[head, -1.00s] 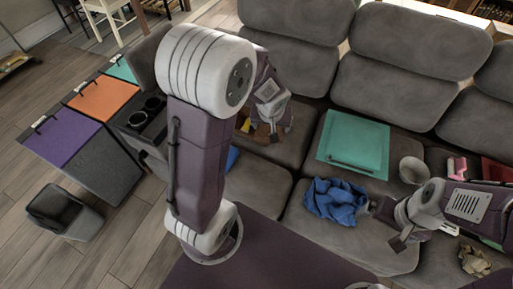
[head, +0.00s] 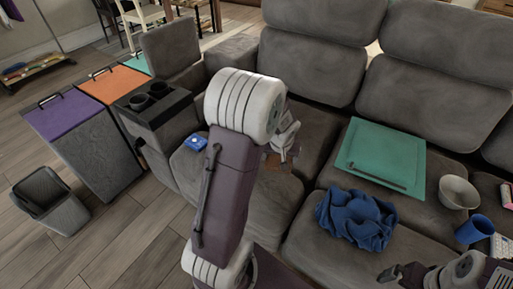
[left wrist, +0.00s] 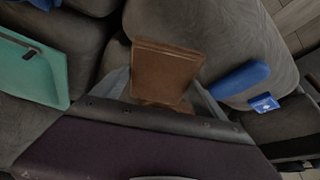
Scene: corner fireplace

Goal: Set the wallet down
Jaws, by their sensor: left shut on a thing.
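The brown wallet (left wrist: 166,72) is held between the fingers of my left gripper (left wrist: 165,98) and fills the middle of the left wrist view. The head view shows my left gripper (head: 283,155) over the left part of the grey sofa (head: 318,130), with a bit of brown beside it. My arm hides part of that area. I cannot tell whether the wallet touches the seat. My right gripper (head: 388,272) is at the bottom right of the head view, cut by the frame, and its jaws are unclear.
A blue cloth (head: 356,218), teal folder (head: 382,158), bowl (head: 458,192) and blue cup (head: 474,230) lie to the right. A small blue box (head: 195,143) is left of my arm. The left wrist view shows a rounded blue object (left wrist: 240,78) near the wallet.

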